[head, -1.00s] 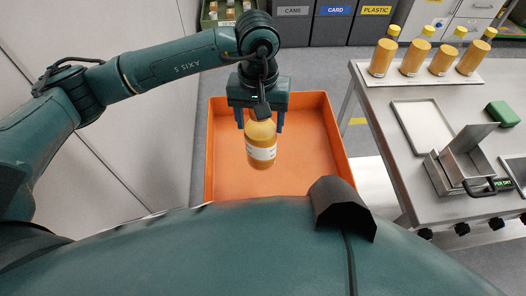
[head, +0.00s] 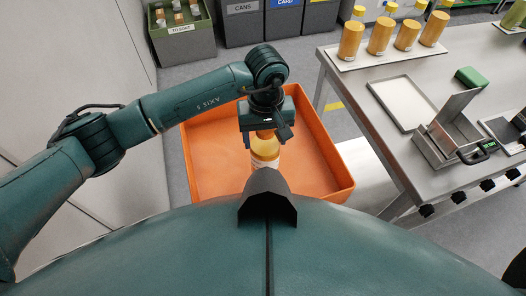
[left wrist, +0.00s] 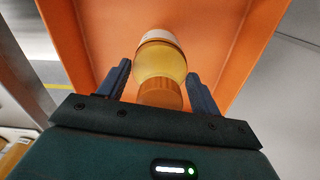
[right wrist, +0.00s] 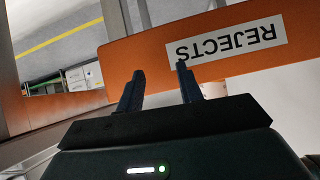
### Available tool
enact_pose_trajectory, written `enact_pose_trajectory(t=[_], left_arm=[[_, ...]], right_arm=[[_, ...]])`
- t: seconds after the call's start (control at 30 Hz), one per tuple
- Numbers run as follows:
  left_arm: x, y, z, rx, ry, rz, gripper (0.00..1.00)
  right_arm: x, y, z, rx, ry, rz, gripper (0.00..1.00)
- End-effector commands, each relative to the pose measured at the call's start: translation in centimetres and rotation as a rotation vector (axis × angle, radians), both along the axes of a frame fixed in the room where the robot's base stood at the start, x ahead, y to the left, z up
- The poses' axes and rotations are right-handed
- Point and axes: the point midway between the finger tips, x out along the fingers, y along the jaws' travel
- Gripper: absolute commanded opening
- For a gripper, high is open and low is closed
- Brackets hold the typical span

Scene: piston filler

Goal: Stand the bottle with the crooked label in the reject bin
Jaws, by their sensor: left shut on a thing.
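The orange reject bin (head: 212,160) stands on the floor in front of me; its REJECTS sign (right wrist: 228,43) shows upside down in the right wrist view. My left gripper (head: 263,133) is shut on a bottle (head: 265,150) with yellow-orange contents, near its orange cap (left wrist: 160,94). The bottle hangs upright over the bin's inside. Its white label is mostly hidden behind my own body in the head view, and I cannot tell whether its base touches the bin floor. My right gripper (right wrist: 158,88) is open and empty, close to the bin's outer wall.
A steel table (head: 345,80) stands at the right with several filled bottles (head: 380,37) on a board, a tray (head: 403,102), a metal fixture (head: 440,130) and a green block (head: 470,77). Grey bins (head: 243,22) and a TO SORT crate (head: 181,40) stand behind.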

Motion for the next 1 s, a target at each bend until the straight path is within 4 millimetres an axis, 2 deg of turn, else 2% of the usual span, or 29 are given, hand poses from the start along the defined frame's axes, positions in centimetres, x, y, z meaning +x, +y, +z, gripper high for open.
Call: enact_pose_trajectory(t=[0.17,0.4,0.67,0.83,0.87,1.0], left_arm=[[0.1,-0.1,-1.2,-0.004,-0.003,0.000,0.00],[0.0,0.0,-4.4,-0.003,0.000,0.001,0.00],[0.1,0.0,-4.4,-0.002,-0.003,0.000,0.00],[0.1,0.0,-5.0,-0.002,-0.003,-0.001,0.00],[0.0,0.0,-4.9,-0.001,-0.001,0.000,0.67],[0.0,0.0,-4.8,-0.001,-0.001,0.000,0.78]], right_arm=[[0.1,0.4,0.1,0.002,-0.017,0.017,0.36],[0.4,0.9,-0.3,0.014,-0.040,0.026,0.36],[0.6,0.9,0.3,0.016,-0.051,0.030,0.36],[0.7,1.0,-0.3,0.016,-0.055,0.032,0.36],[0.7,1.0,0.0,0.016,-0.056,0.033,0.36],[0.8,1.0,0.3,0.017,-0.061,0.033,0.36]])
